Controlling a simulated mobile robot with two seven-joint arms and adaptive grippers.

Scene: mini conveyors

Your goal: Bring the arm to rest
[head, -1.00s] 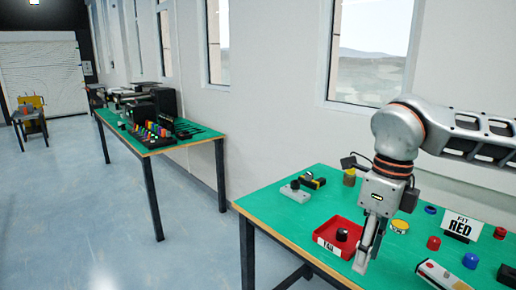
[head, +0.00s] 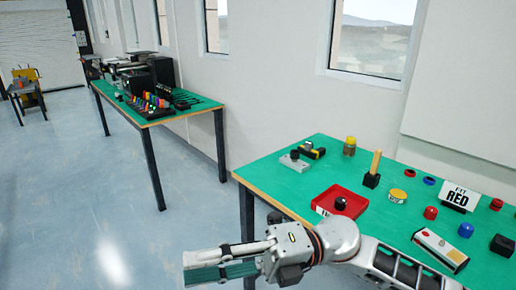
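My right gripper (head: 190,268) hangs in front of the near table's left edge, over the floor, with its fingers pointing left. Nothing shows clearly between its fingers, but I see them from the side and cannot tell the gap. My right arm reaches in from the lower right along the table's front. My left gripper is out of view. The near green table (head: 265,178) carries a red tray (head: 322,208) with a black round part (head: 340,203) in it.
A second green table (head: 190,137) stands farther left. Open floor lies left.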

